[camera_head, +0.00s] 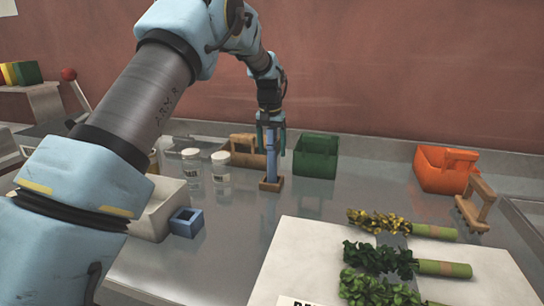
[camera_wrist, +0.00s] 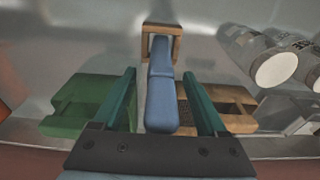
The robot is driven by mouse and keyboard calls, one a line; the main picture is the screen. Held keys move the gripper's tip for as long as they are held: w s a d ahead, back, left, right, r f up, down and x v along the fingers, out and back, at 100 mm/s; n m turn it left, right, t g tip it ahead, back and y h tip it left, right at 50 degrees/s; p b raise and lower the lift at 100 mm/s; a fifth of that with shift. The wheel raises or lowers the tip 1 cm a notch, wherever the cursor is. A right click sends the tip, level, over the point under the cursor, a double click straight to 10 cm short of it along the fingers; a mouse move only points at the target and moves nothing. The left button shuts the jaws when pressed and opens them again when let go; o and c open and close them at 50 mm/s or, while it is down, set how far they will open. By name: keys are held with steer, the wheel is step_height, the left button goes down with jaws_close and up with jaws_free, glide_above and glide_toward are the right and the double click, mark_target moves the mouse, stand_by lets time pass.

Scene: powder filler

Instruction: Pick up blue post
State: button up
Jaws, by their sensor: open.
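The blue post (camera_head: 271,165) stands upright in a small square wooden base (camera_head: 265,186) on the grey metal table. My gripper (camera_head: 271,148) points down over it, with the post between the fingers. In the wrist view the blue post (camera_wrist: 161,105) lies midway between my two green fingers, with a gap showing on each side. The fingers of my gripper (camera_wrist: 161,72) are open and do not appear to touch it. The wooden base (camera_wrist: 147,45) shows beyond the fingertips in that view.
A green bin (camera_head: 316,157) stands close to the right, and a wooden holder (camera_head: 240,158) and lidded jars (camera_head: 192,166) to the left. A blue square holder (camera_head: 186,223) is nearer. An orange bin (camera_head: 437,170) and a white board (camera_head: 320,250) with leafy bunches are at right.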

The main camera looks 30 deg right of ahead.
steer(key=shift+f, duration=0.15)
jaws_close()
stand_by(0.5)
